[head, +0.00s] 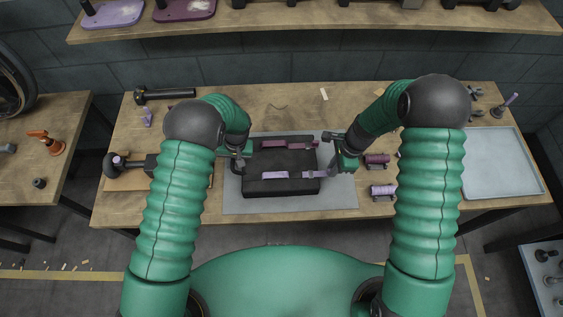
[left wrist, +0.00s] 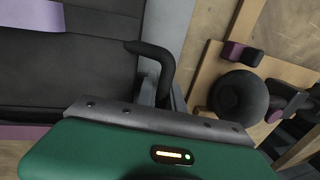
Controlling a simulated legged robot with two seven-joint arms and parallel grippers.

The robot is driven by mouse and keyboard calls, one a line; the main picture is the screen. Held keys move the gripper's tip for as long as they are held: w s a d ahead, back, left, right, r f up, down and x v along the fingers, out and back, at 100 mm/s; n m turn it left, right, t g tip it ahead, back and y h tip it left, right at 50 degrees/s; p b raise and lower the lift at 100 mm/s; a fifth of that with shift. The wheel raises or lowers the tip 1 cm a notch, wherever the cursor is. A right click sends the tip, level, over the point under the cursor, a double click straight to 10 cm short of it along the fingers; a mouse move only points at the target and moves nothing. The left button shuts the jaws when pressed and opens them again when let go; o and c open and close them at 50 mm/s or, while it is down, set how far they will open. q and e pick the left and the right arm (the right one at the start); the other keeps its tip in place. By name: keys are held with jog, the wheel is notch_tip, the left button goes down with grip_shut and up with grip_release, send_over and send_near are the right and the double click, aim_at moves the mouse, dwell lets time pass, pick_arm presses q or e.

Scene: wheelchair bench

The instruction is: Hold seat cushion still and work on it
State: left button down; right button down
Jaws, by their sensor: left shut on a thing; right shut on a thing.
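The black seat cushion (head: 281,158) lies flat on a grey mat (head: 340,200) in the middle of the bench. Dark purple straps (head: 285,143) cross its far side and light purple straps (head: 275,175) its near side. My left gripper (head: 239,163) is at the cushion's left edge, shut on a black curved handle (left wrist: 160,62) there. The handle's lower end is hidden by the gripper in the left wrist view. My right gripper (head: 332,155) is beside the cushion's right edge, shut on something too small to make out.
Purple-ended rollers (head: 383,190) stand right of the mat. A grey tray (head: 497,165) lies at the bench's right end. A wooden board with a black round-headed tool (head: 115,165) is at the left. A long black tool (head: 165,94) lies at the back left. A shelf (head: 320,22) hangs behind.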

pick_arm(q)
jog(key=shift+a, duration=0.2)
pick_arm(e)
jog(key=shift+d, duration=1.45)
jog(key=c, duration=1.2)
grip_release()
jog(key=shift+a, duration=0.1)
jog(key=shift+c, duration=0.2)
pick_arm(q)
jog(key=shift+d, duration=0.1)
pick_arm(e)
jog(key=a+v, duration=0.1)
jog(key=v, duration=0.6)
jog(key=shift+a, duration=0.35)
jog(key=shift+r, duration=0.1)
